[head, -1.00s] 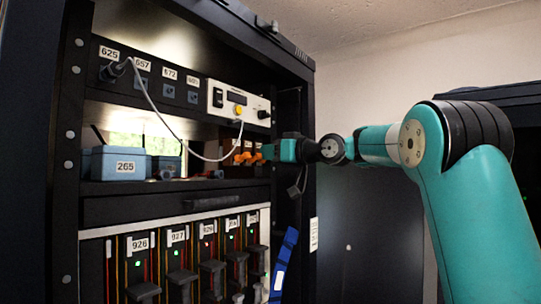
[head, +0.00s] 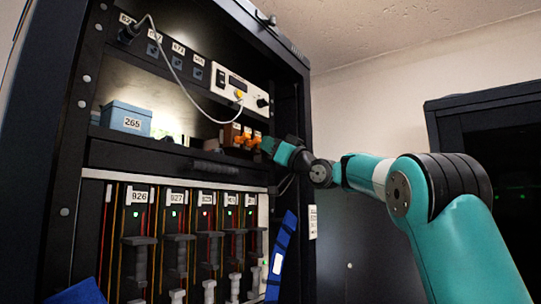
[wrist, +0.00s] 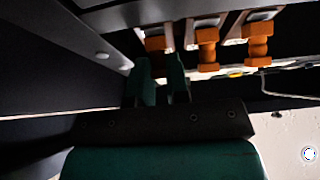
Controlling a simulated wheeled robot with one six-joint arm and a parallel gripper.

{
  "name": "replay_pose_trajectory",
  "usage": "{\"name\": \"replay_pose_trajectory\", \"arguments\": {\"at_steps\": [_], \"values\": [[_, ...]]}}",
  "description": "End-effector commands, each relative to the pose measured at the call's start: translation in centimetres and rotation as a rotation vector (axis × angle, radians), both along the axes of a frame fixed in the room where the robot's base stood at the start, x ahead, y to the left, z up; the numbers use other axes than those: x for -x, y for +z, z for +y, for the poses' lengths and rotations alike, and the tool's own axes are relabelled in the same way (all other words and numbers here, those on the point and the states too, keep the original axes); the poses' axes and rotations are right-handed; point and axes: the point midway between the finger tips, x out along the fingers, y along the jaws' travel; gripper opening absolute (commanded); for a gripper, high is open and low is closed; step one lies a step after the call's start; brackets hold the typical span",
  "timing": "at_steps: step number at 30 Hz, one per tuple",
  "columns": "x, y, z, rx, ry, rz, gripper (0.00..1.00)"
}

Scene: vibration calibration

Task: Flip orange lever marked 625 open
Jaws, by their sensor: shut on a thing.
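Several small orange levers (head: 247,138) stand in a row on the rack's middle shelf, with white tags too small to read. In the wrist view one orange lever (wrist: 158,42) is just beyond my fingertips, with a second lever (wrist: 207,48) and a third lever (wrist: 258,42) to its right. My gripper (head: 266,145) reaches in from the right to the right end of the row. In the wrist view my gripper (wrist: 160,64) has its teal fingers close around the nearest lever's end; the contact is dark. I cannot read which lever is marked 625.
A blue box marked 265 (head: 126,117) sits left on the shelf. Black modules (head: 175,250) fill the rack below. The rack's right post is close to my wrist.

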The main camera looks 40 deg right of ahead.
Motion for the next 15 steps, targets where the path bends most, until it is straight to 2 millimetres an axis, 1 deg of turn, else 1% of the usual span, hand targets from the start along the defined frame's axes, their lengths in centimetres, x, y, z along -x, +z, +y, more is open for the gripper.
{"name": "replay_pose_trajectory", "arguments": {"at_steps": [14,15], "values": [[0.02,0.12,-0.01,-0.006,-0.001,-0.017,0.0],[0.03,0.12,-0.01,-0.005,-0.002,-0.017,0.25]]}}
